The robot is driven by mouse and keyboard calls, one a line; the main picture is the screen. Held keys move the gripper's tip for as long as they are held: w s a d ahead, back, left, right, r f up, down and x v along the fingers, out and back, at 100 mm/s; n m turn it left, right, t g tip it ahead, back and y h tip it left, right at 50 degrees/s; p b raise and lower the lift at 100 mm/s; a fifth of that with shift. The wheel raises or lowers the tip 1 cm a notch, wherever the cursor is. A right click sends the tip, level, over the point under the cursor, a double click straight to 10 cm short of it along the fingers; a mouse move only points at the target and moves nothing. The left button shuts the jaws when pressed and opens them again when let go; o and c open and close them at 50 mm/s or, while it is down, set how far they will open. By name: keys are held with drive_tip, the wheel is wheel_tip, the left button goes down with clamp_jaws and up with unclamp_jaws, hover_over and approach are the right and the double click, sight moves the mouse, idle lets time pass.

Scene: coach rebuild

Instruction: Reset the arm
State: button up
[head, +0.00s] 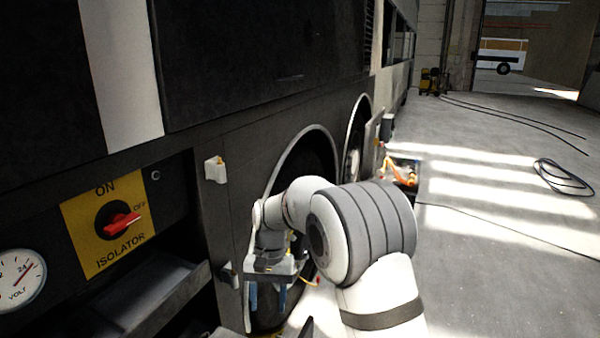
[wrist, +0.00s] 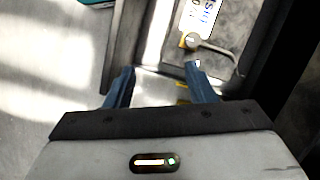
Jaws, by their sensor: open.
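My arm reaches forward in the head view, bent beside the dark side of the coach. My gripper (head: 266,300) hangs low in front of a wheel arch, its two blue fingers pointing down and apart. In the wrist view my gripper (wrist: 160,86) is open, with nothing between the fingertips. Beyond the fingers are a pale surface and a plate with partly cut-off lettering (wrist: 203,17). A small round fitting with a curved bar (wrist: 191,41) is near that plate.
At left, a yellow isolator plate (head: 82,237) carries a red switch (head: 118,222), its handle pointing right, near OFF. A voltmeter (head: 17,279) is beside it. An open flap (head: 160,300) juts out below. Cables (head: 563,178) lie on the otherwise open floor at right.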

drive_tip(key=s+d+r+t, duration=0.2)
drive_tip(key=s+d+r, duration=0.3)
drive_tip(key=s+d, duration=0.3)
drive_tip(key=s+d+r+t, duration=0.2)
drive_tip(key=s+d+r, duration=0.4)
drive_tip(key=d, duration=0.5)
drive_tip(key=s+d+f+t, duration=0.1)
drive_tip(key=s+d, duration=0.3)
drive_tip(key=s, duration=0.4)
drive_tip(key=shift+s+f+t+h, duration=0.3)
drive_tip(key=shift+s+f+t, duration=0.1)
drive_tip(key=shift+f, duration=0.3)
